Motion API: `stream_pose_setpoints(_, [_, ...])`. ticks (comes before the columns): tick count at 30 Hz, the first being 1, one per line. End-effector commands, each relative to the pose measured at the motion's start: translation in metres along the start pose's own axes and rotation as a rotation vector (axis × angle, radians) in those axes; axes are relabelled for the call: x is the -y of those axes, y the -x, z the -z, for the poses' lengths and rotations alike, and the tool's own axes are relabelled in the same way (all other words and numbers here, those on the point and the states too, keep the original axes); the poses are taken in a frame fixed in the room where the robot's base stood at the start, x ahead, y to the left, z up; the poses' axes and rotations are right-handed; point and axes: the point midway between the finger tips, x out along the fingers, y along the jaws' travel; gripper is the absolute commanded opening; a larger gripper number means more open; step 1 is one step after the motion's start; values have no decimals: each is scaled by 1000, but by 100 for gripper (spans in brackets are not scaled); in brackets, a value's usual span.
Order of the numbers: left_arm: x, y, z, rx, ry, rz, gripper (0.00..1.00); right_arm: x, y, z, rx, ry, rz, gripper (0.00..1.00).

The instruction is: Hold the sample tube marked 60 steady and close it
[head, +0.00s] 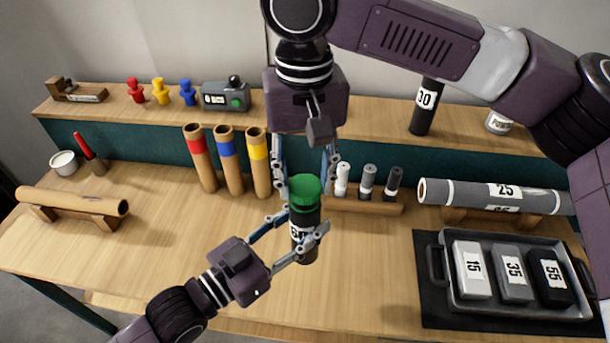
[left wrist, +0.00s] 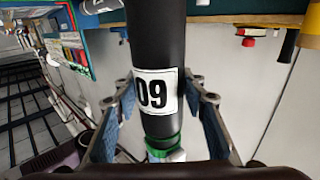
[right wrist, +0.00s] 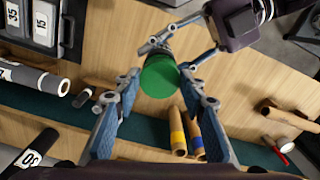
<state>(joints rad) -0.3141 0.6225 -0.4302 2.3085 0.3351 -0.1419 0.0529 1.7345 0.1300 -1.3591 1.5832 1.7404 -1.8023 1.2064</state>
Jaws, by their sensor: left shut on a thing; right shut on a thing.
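The dark sample tube (head: 303,250) stands upright above the table's front middle; its white label is partly hidden in the head view. In the left wrist view the tube (left wrist: 157,45) appears upside down, its label reading 60 turned over. My left gripper (head: 297,236) is shut on the tube's body from the lower left. A green cap (head: 305,188) is at the tube's top; how far it is screwed on cannot be told. My right gripper (head: 306,180) points down from above, shut on the cap, which also shows between its fingers in the right wrist view (right wrist: 159,76).
Cardboard tubes with red, blue and yellow bands (head: 230,165) stand behind to the left. A small rack (head: 360,206) with several little bottles is behind right. A tray (head: 520,313) with marked blocks and a grey roll (head: 460,193) lie right. Front left table is clear.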

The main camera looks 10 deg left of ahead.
Motion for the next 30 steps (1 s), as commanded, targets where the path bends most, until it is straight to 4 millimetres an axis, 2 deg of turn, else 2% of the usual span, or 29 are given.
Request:
stream_pose_setpoints(20, [0,0,0,-1,0,0,0,0,-10,0,1,-42,1,28])
stream_pose_setpoints(23, [0,0,0,-1,0,0,0,1,-11,0,1,-159,2,28])
stream_pose_setpoints(30, [0,0,0,0,0,0,0,2,-11,0,3,-583,3,28])
